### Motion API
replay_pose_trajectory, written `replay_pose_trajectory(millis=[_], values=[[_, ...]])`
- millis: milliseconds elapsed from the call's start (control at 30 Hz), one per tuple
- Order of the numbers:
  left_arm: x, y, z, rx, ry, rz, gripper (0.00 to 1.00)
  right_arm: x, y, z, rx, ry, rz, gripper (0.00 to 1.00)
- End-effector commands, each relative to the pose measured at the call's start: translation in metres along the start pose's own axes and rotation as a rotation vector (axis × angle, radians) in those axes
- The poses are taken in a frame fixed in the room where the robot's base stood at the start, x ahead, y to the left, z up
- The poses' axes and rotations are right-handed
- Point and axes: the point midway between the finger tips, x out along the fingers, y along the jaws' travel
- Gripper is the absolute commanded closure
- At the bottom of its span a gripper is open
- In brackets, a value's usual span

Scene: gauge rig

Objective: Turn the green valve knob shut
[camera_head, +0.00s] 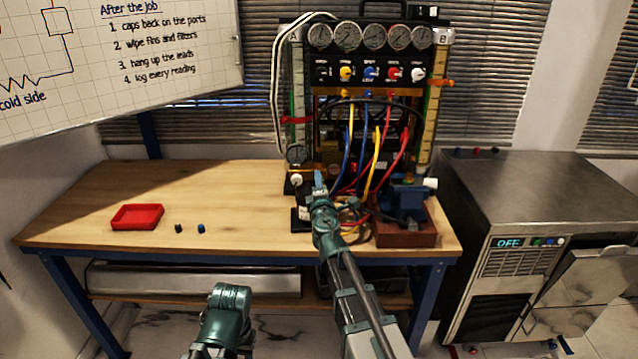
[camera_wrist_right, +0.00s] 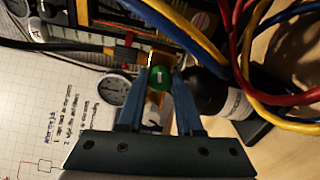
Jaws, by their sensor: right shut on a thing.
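In the right wrist view, the green valve knob (camera_wrist_right: 160,77) sits between the blue fingers of my right gripper (camera_wrist_right: 159,84). The fingers are shut on the knob from both sides. In the head view, my right gripper (camera_head: 320,182) reaches the lower left of the gauge rig (camera_head: 372,62), and the knob cannot be made out there. My left gripper is not in view; only a teal part of my left arm shows.
Blue, yellow and red hoses (camera_head: 376,160) hang close to the right of my gripper. A dark labelled cylinder (camera_wrist_right: 222,98) is beside the fingers. A blue vise (camera_head: 405,200) stands on the right of the bench. A red tray (camera_head: 137,217) lies left; the bench between is mostly clear.

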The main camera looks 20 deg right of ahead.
Motion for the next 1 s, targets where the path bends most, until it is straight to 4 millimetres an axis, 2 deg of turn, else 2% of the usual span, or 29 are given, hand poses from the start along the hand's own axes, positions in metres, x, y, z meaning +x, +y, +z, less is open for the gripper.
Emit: replay_pose_trajectory(millis=[400, 1000], values=[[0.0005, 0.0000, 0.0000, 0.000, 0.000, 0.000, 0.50, -0.0012, -0.0006, 0.0004, 0.248, -0.001, 0.000, 1.00], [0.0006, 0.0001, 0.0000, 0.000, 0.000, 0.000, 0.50, -0.0014, -0.0007, 0.0004, 0.317, -0.001, 0.000, 1.00]])
